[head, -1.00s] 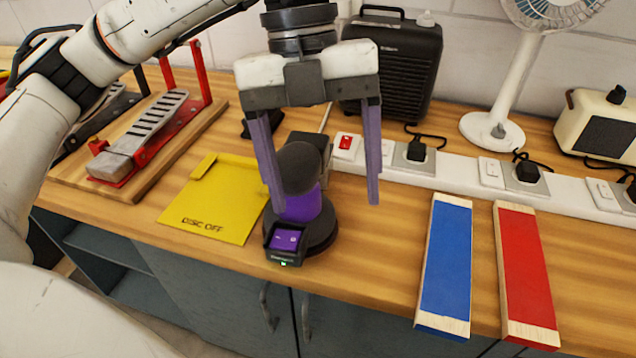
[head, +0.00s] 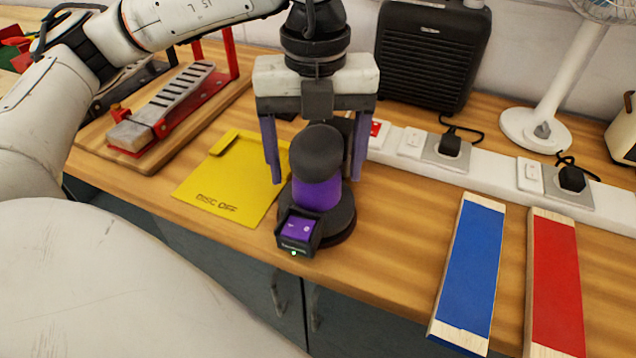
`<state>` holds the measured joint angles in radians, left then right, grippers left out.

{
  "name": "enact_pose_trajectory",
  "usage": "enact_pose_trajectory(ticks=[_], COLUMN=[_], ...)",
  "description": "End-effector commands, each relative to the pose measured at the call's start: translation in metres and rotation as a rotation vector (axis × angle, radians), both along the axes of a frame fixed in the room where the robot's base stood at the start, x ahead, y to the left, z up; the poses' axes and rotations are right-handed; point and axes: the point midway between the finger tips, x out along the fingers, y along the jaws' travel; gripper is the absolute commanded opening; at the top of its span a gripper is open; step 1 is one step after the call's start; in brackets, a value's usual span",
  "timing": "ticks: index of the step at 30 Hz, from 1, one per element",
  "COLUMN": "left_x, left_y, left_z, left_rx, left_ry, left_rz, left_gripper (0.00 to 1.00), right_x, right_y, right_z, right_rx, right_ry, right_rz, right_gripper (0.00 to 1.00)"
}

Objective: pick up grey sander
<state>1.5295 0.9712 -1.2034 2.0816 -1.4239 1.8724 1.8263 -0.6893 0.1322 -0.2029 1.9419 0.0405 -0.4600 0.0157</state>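The grey sander (head: 317,152) stands upright on the bench in the middle of the head view. It has a dark grey knob, a purple band, a round dark base and a purple battery block at its front. My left gripper (head: 316,180) points down over it and is open. One finger shows on each side of the knob, with gaps between fingers and knob. I cannot tell whether the fingers are level with the knob in depth. My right gripper is not in view.
A yellow "DISC OFF" sheet (head: 232,186) lies left of the sander. Blue (head: 472,262) and red (head: 556,285) sanding boards lie to the right. A white socket strip (head: 490,176), a black heater (head: 432,58) and a fan (head: 545,120) stand behind. The bench's front edge is close.

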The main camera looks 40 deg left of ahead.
Motion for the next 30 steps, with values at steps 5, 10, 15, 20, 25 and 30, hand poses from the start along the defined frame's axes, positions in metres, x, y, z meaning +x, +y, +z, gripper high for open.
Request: enact_pose_trajectory(ticks=[5,10,15,20,25,30], left_x=[0.0,0.0,0.0,0.001,0.001,0.001], left_y=[0.0,0.0,0.0,-0.001,-0.001,-0.001], left_z=[-0.01,-0.01,-0.01,-0.007,-0.007,0.001], left_rx=[0.0,0.0,-0.001,-0.003,-0.003,-0.003], left_ry=[-0.001,-0.001,-0.001,-0.008,-0.008,-0.008], left_rz=[-0.001,-0.001,-0.001,-0.001,-0.001,0.0], left_gripper=[0.76,0.76,0.48,0.24,0.24,0.24], right_x=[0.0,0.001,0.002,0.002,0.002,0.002], right_y=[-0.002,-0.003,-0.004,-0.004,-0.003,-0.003], right_z=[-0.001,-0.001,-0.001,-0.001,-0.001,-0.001], right_rx=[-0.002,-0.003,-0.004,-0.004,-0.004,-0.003], right_ry=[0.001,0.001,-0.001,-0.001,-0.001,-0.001], right_rz=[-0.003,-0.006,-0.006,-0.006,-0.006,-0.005], right_gripper=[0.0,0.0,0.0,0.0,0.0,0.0])
